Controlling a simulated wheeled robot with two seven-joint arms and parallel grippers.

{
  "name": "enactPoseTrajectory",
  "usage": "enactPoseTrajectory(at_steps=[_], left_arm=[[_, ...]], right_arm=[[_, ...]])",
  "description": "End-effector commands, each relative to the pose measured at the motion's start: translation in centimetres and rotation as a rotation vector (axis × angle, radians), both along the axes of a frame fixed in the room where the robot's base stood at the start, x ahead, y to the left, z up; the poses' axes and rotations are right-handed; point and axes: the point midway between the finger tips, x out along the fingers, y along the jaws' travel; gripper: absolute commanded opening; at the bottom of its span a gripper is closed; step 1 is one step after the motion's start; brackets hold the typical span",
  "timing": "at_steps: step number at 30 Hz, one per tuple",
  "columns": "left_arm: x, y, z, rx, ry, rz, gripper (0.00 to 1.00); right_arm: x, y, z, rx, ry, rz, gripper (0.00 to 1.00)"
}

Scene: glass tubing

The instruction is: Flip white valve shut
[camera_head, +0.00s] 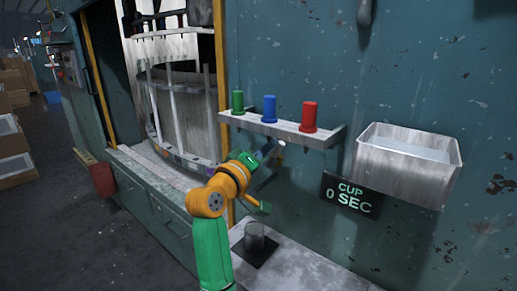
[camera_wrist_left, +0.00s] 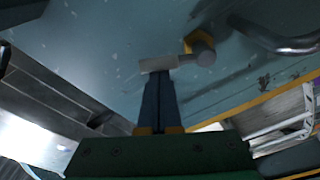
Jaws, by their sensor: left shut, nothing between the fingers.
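My left gripper (camera_head: 268,153) is shut and empty, raised just under the wall shelf. In the left wrist view its closed dark fingers (camera_wrist_left: 159,100) point up at a pale, whitish lever (camera_wrist_left: 158,63), which looks like the white valve's handle. The lever joins a round grey fitting (camera_wrist_left: 202,50) with a yellowish part beside it. The fingertips overlap the lever in the picture; I cannot tell whether they touch it. In the head view a small white tip (camera_head: 281,143) shows beside the fingers. My right gripper is out of view.
The shelf (camera_head: 270,127) carries a green (camera_head: 237,101), a blue (camera_head: 269,109) and a red cylinder (camera_head: 309,116). A metal basin (camera_head: 400,165) and a "CUP 0 SEC" sign (camera_head: 350,195) are to the right. A curved pipe (camera_wrist_left: 280,42) runs beside the valve.

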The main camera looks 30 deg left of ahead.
Motion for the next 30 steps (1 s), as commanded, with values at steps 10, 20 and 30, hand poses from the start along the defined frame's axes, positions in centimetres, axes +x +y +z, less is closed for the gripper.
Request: enactPoseTrajectory(at_steps=[10, 20, 30], left_arm=[[-0.1, -1.7, -1.0, 0.331, -0.022, -0.001, 0.00], [-0.2, -3.0, -2.1, 0.638, -0.047, 0.000, 0.00], [-0.3, -3.8, -3.2, 0.883, -0.067, -0.001, 0.00]], right_arm=[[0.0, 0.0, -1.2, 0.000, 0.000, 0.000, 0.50], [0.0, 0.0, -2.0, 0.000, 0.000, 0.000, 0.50], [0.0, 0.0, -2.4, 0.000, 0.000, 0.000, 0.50]])
